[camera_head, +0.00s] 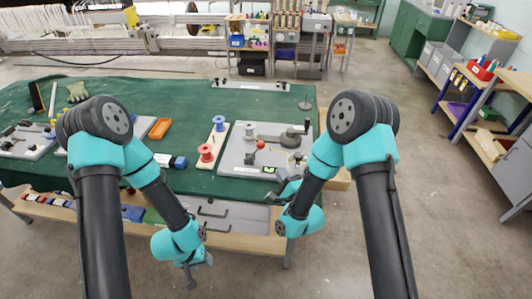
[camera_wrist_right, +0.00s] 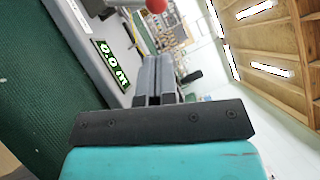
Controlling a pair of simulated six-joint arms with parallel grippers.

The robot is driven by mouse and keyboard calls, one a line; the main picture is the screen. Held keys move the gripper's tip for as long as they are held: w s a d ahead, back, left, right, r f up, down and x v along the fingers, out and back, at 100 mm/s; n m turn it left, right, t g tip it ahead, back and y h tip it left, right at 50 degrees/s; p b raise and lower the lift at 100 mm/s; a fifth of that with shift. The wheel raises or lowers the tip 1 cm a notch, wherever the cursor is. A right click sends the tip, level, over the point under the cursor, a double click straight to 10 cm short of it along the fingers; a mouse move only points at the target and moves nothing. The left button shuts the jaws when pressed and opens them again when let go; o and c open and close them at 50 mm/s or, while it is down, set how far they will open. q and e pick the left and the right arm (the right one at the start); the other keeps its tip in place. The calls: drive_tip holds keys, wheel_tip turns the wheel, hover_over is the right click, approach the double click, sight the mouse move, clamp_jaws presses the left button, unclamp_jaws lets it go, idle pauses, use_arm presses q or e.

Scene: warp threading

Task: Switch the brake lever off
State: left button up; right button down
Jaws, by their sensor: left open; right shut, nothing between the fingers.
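The lever with a red ball knob (camera_head: 260,144) stands on a grey base plate (camera_head: 236,158) near the table's front edge. Its red knob also shows at the top of the right wrist view (camera_wrist_right: 156,5), beyond the fingertips. My right gripper (camera_head: 285,184) is just in front of the plate's right part, apart from the knob. In the right wrist view its fingers (camera_wrist_right: 156,72) are together with nothing between them. My left gripper (camera_head: 198,275) hangs low in front of the table, away from the plate, and is open and empty. The lever's lower end is hard to make out.
A small green-lit display (camera_head: 270,169) sits at the plate's front edge and reads about zero. A dark crank-like part (camera_head: 292,137) stands at the plate's right. Red (camera_head: 206,152) and blue (camera_head: 219,122) spools stand to its left.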

sight(255, 152)
drive_tip(key=shift+w, duration=0.1)
drive_tip(key=x, duration=0.9)
drive_tip(key=shift+w+a, duration=0.2)
drive_tip(key=shift+w, duration=0.15)
drive_tip(key=shift+r, duration=0.1)
